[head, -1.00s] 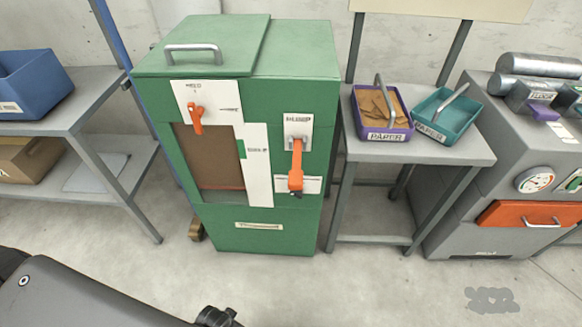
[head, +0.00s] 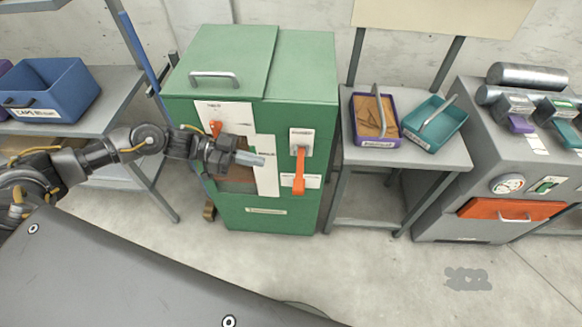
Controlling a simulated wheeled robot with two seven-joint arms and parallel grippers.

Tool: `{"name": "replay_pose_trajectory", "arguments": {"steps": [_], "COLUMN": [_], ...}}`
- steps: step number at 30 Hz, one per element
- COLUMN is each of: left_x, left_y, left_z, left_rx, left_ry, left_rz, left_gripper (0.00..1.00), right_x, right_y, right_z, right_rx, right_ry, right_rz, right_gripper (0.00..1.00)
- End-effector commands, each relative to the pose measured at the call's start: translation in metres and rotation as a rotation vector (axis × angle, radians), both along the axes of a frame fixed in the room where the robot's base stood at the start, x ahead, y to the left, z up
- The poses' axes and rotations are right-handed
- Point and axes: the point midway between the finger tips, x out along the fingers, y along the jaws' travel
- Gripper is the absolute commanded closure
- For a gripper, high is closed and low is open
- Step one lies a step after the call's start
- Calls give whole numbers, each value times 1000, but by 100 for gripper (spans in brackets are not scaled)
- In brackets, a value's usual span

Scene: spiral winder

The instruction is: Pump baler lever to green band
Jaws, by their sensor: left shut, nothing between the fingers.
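The green baler (head: 305,110) stands in the middle of the head view. Its orange lever (head: 299,172) hangs down on the right of the front face, below a white label plate. A white strip (head: 267,178) runs down the front left of the lever; its green band is hidden, apparently behind my gripper. A smaller orange handle (head: 215,128) on the upper left is partly covered by my arm. My left gripper (head: 262,161) is shut and empty in front of the baler, left of the lever and apart from it. My right gripper is not in view.
A grey table right of the baler holds a purple tray (head: 390,141) of brown scraps and a teal tray (head: 437,123). A grey machine with an orange drawer (head: 511,209) stands at far right. A blue bin (head: 55,88) sits on the left shelf. The floor in front is clear.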

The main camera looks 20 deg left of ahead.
Motion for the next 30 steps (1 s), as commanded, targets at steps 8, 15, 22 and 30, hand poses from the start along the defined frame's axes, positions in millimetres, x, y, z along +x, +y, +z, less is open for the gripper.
{"name": "replay_pose_trajectory", "arguments": {"steps": [8, 15, 22, 30], "left_x": [-2, 0, 9, 20], "left_y": [2, -8, -48, -98], "left_z": [3, 3, -4, -19], "left_rx": [-4, -5, -7, -5], "left_ry": [9, 7, 6, 7], "left_rz": [-12, -11, -12, -11], "left_gripper": [100, 100, 100, 100], "right_x": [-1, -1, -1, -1], "right_y": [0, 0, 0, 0], "right_z": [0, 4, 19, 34], "right_rx": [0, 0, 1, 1], "right_ry": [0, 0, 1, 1], "right_rz": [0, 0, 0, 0], "right_gripper": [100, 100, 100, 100]}}
